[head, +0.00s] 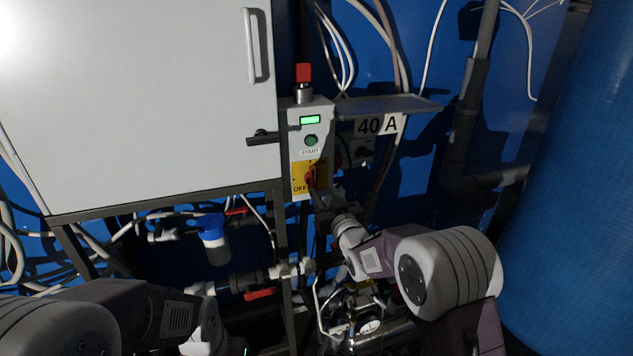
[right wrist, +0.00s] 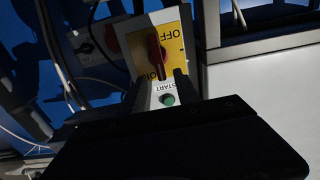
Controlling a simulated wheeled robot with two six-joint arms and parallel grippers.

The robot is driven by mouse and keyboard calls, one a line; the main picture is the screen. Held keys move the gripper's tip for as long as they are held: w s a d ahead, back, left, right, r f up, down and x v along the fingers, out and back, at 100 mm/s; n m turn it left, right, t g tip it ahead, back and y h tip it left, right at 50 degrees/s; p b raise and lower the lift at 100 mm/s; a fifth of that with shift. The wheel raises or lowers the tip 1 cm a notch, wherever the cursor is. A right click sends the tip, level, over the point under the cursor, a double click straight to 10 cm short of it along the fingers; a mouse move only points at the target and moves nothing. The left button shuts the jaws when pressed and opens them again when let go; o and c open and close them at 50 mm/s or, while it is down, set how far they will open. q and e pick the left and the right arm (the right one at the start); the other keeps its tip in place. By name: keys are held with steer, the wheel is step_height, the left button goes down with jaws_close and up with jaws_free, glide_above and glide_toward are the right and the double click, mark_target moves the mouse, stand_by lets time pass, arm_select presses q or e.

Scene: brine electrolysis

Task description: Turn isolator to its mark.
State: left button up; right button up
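The isolator is a red knob (head: 311,179) on a yellow plate (head: 298,174) low on the grey control box (head: 299,130). OFF is printed at the plate's lower left and ON at its upper right. In the right wrist view the plate (right wrist: 176,26) appears upside down, and the red knob (right wrist: 157,50) lies lengthwise near vertical, one end by ON. My right gripper (head: 321,192) is just in front of the knob. Its fingers (right wrist: 159,82) are apart, pointing at the knob; contact cannot be told. My left gripper (head: 238,346) is low at the bottom edge, its fingers not clear.
A green START button (head: 311,141), a lit green display (head: 310,120) and a red-topped fitting (head: 303,75) are above the isolator. A white cabinet (head: 140,100) stands left, a shelf (head: 390,106) juts out right, and a blue tank (head: 575,190) stands far right. Pipes run below.

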mark_target(315, 180)
steer(key=p+x, duration=0.1)
steer(key=x, duration=0.4)
steer(key=shift+w, duration=0.35)
steer(key=shift+w+a, duration=0.35)
steer(key=shift+w, duration=0.05)
steer(key=shift+w+d+f, duration=0.1)
steer(key=shift+w, duration=0.15)
jaws_close()
